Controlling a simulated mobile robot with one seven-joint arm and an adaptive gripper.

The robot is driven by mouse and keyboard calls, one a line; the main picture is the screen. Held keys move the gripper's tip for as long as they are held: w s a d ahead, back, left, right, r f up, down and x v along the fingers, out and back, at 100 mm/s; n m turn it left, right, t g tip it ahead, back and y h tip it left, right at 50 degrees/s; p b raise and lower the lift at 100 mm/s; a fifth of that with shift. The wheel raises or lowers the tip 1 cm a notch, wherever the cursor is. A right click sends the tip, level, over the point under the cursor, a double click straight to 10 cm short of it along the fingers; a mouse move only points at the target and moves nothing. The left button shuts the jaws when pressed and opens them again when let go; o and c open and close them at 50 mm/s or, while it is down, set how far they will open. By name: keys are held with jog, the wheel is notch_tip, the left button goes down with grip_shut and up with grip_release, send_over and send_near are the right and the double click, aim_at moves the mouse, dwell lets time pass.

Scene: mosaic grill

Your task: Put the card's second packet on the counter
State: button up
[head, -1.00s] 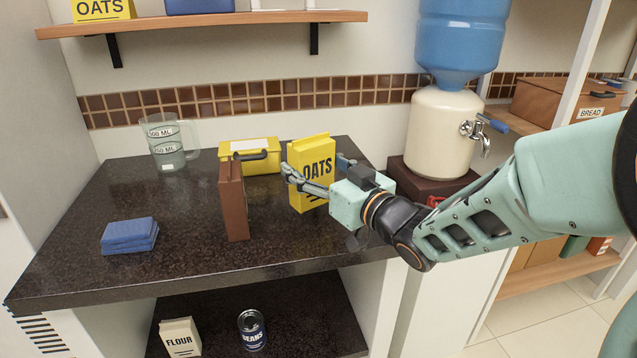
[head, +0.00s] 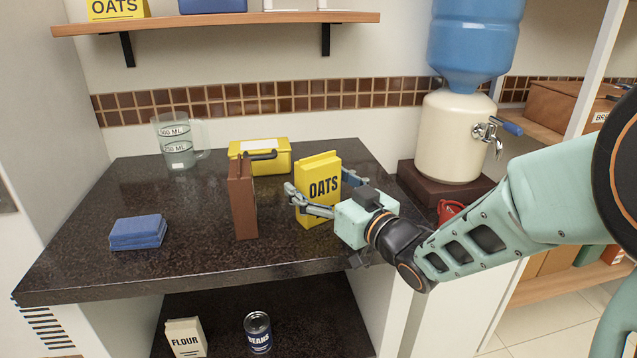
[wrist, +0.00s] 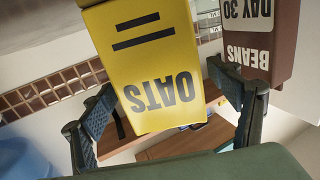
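A yellow OATS packet (head: 319,190) stands upright on the dark counter (head: 195,255), right of a brown case-like packet (head: 243,200). My gripper (head: 322,190) is around the OATS packet, one finger on each side. In the wrist view the packet (wrist: 155,70) fills the middle, its lettering upside down. A narrow gap shows beside the right finger; the left fingertip looks very close to the packet's edge. The brown packet, reading BEANS and DAY 30, also shows in the wrist view (wrist: 290,60). The card is not recognizable in either view.
A yellow box (head: 275,155), a measuring jug (head: 178,145) and a blue block (head: 138,232) are on the counter. A water dispenser (head: 452,140) stands to the right. FLOUR (head: 185,338) and BEANS (head: 257,333) are below.

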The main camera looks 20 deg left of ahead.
jog(key=shift+r, duration=0.15)
jog(key=shift+s+d, duration=0.1)
jog(key=shift+d, duration=0.2)
jog(key=p+v, duration=0.1)
jog(key=v, duration=1)
jog(key=shift+s+d, duration=0.15)
jog(key=shift+s, duration=0.05)
